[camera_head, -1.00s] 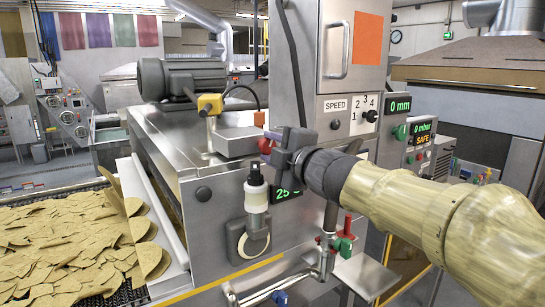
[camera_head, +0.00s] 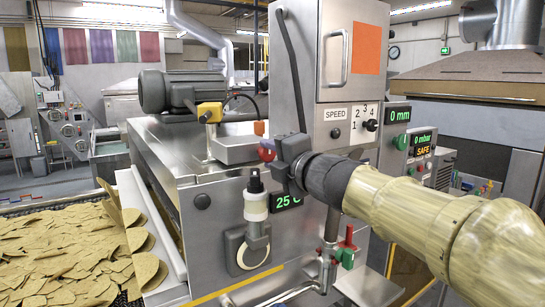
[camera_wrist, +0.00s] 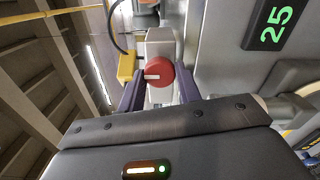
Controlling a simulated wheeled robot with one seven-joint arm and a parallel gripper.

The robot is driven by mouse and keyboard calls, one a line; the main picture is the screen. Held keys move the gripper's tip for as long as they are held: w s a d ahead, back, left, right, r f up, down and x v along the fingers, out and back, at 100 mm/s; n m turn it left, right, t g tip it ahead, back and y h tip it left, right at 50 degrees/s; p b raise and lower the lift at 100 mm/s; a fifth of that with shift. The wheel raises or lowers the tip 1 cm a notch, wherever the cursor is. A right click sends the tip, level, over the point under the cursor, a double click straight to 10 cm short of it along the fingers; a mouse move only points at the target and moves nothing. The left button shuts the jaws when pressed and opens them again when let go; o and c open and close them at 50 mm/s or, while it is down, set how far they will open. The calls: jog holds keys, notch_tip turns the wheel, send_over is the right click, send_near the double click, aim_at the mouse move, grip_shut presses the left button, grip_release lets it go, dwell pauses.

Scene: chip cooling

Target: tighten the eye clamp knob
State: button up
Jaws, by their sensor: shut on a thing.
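The eye clamp knob (camera_wrist: 158,74) is a round red knob with a white mark, seen in the wrist view. In the head view a bit of the red knob (camera_head: 266,151) shows at the tips of my gripper. My gripper (camera_wrist: 160,88) has one dark finger on each side of the knob and is shut on it. The knob sits in front of a pale grey block (camera_wrist: 160,45). In the head view my gripper (camera_head: 272,156) reaches in from the right and hides most of the knob.
A yellow box (camera_head: 210,112) and a grey motor (camera_head: 181,90) stand on the machine top. The green temperature display (camera_head: 288,201) reads 25. Chips (camera_head: 75,250) cover the belt at left.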

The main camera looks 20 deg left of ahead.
jog(key=shift+f, duration=0.15)
jog(key=o, duration=1)
jog(key=b+v, duration=0.3)
jog(key=v, duration=1.4)
jog(key=shift+s, duration=0.25)
jog(key=shift+d, duration=0.15)
